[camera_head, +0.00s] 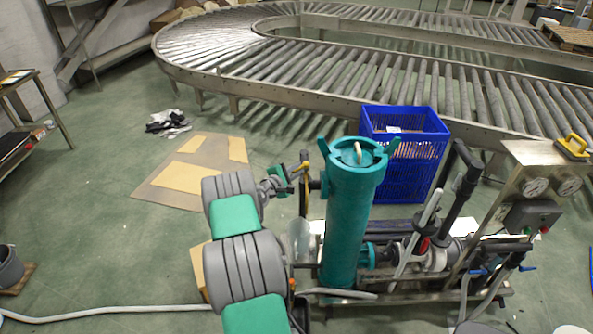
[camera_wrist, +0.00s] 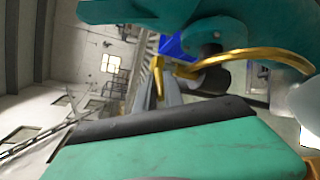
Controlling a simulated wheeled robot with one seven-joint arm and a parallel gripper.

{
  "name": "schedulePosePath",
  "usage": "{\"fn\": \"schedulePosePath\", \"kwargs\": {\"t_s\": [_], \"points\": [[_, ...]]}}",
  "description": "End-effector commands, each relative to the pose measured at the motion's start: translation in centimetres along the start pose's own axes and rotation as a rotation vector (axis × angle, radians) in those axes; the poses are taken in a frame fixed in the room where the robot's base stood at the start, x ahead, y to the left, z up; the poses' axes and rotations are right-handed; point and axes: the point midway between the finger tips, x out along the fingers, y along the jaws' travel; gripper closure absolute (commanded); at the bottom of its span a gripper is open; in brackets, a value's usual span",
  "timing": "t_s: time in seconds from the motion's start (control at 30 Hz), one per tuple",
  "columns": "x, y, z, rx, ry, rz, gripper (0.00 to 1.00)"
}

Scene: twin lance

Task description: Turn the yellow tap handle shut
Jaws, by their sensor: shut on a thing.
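The yellow tap handle (camera_head: 304,168) sits at the left side of the upright teal cylinder (camera_head: 350,220), near its upper part. My gripper (camera_head: 293,173) is at the handle, left of the cylinder, and is shut on it. In the wrist view, the yellow handle (camera_wrist: 250,58) shows as a curved bar running from the upper middle to the right, close to the teal housing (camera_wrist: 220,25). My gripper's green and black body fills the lower part of that view. The exact contact of the fingers is small and partly hidden.
A blue crate (camera_head: 405,150) stands behind the cylinder. A roller conveyor (camera_head: 330,95) curves across the back. A steel panel with gauges (camera_head: 545,185) is at the right. Pipes and hoses lie around the cylinder's base. Flat cardboard (camera_head: 165,190) lies on the open floor to the left.

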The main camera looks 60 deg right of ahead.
Motion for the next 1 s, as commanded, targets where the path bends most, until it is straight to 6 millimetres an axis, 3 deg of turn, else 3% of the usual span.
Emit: {"fn": "schedulePosePath", "kwargs": {"t_s": [0.53, 1.0], "points": [[1.2, -0.1, -1.6, 0.06, -0.229, -0.129, 1.0], [0.9, 1.2, -1.0, 0.088, -0.33, -0.201, 1.0]]}}
